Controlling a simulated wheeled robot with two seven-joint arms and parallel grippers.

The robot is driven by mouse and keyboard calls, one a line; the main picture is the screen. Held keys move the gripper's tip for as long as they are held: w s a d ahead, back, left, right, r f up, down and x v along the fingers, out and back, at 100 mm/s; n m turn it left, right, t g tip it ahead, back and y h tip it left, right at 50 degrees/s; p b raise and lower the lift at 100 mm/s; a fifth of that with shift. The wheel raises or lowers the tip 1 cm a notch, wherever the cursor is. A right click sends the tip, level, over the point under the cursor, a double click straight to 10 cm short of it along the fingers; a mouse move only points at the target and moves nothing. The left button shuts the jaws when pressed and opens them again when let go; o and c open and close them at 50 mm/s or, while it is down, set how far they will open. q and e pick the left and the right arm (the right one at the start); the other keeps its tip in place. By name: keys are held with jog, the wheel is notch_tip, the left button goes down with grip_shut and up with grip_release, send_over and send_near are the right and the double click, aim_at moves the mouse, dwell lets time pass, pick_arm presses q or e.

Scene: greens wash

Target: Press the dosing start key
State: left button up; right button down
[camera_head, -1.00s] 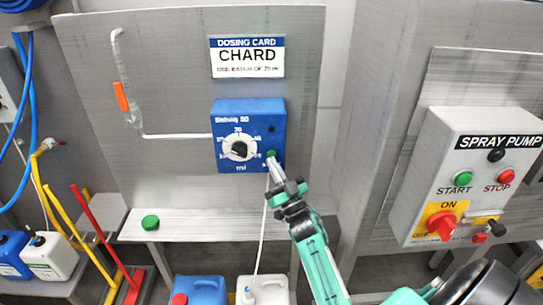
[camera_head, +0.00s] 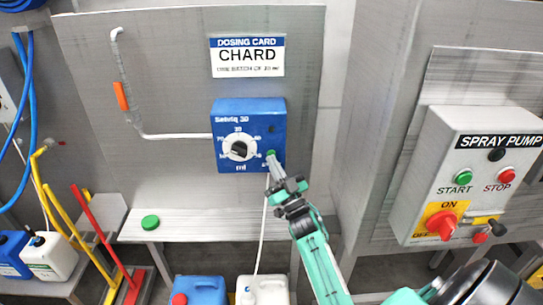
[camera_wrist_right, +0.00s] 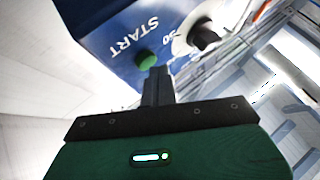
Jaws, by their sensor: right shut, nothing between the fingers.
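The blue dosing box (camera_head: 228,113) is mounted on the grey wall panel, with a black-and-white dial (camera_head: 239,148). Its green start key (camera_head: 271,153) is at the lower right of the box's face. In the right wrist view the green key (camera_wrist_right: 146,59) sits beside the word START. My right gripper (camera_head: 272,166) is shut and empty, its tips just below the key. In the right wrist view its fingers (camera_wrist_right: 158,75) end close to the key; I cannot tell whether they touch it. My left gripper is not in view.
The dosing card (camera_head: 247,56) hangs above the box. A spray pump box (camera_head: 465,180) with its own green and red buttons is on the right. A green round object (camera_head: 150,222) lies on the shelf (camera_head: 190,230). Jugs (camera_head: 200,290) stand below.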

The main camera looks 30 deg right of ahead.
jog(key=shift+w+d, duration=0.25)
jog(key=shift+w, duration=0.1)
dwell(0.6)
jog(key=shift+s+a, duration=0.1)
jog(key=shift+s, duration=0.05)
jog(key=shift+s+a, duration=0.4)
jog(key=shift+s, duration=0.2)
jog(key=shift+s+a+p, duration=0.3)
jog(key=shift+s+a, duration=0.15)
jog(key=shift+s, duration=0.25)
jog(key=shift+s+a+p, duration=0.3)
jog(key=shift+s+a, duration=0.1)
jog(key=shift+s, duration=0.3)
jog(key=shift+s+a+p, duration=0.3)
jog(key=shift+s+a, duration=0.15)
jog(key=shift+s, duration=0.25)
